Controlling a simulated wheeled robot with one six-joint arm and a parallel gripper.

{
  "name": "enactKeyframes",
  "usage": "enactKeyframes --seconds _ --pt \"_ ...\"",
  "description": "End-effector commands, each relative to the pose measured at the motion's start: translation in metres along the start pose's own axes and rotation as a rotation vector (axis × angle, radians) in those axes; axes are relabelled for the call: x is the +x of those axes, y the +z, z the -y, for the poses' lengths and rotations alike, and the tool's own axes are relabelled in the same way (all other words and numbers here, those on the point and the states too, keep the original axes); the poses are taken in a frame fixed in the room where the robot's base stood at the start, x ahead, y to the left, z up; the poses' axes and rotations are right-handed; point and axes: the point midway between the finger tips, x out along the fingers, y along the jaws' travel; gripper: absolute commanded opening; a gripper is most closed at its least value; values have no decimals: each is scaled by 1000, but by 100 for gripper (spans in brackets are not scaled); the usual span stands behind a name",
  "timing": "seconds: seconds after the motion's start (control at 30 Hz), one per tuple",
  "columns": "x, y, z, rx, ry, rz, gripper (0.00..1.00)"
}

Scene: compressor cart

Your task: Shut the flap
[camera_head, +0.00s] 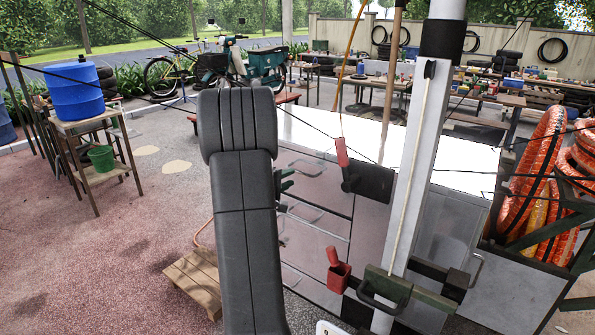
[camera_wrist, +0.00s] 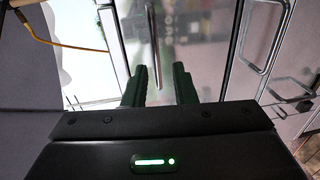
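The cart's metal front has several panels with bar handles; I cannot tell for sure which one is the flap. In the wrist view a shiny panel (camera_wrist: 205,50) with a thin bar handle (camera_wrist: 153,45) lies beyond my gripper (camera_wrist: 160,86). The handle lines up with the gap; whether anything touches is unclear. In the head view my gripper (camera_head: 286,180) is at the left of the handled front (camera_head: 318,190), partly hidden behind my dark arm.
A white post (camera_head: 420,160) stands before the cart's white top (camera_head: 465,165). A red-handled part (camera_head: 342,155) and a red block (camera_head: 338,270) stick out near the front. Orange hose coils (camera_head: 535,165) are at right. A wooden crate (camera_head: 197,280) is on the floor, which is open at left.

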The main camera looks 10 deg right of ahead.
Motion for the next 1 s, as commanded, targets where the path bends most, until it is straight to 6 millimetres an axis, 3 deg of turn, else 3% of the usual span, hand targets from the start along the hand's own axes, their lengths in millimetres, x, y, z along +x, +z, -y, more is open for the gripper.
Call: enactKeyframes --seconds 0.1,0.3,0.67,0.83,1.0 --pt "23 1 -2 0 -1 3 25" --pt "47 0 -1 0 -1 2 25" --pt "53 0 0 0 -1 0 25" --pt "53 0 0 0 -1 0 0" --pt "53 0 2 -1 -4 0 0"
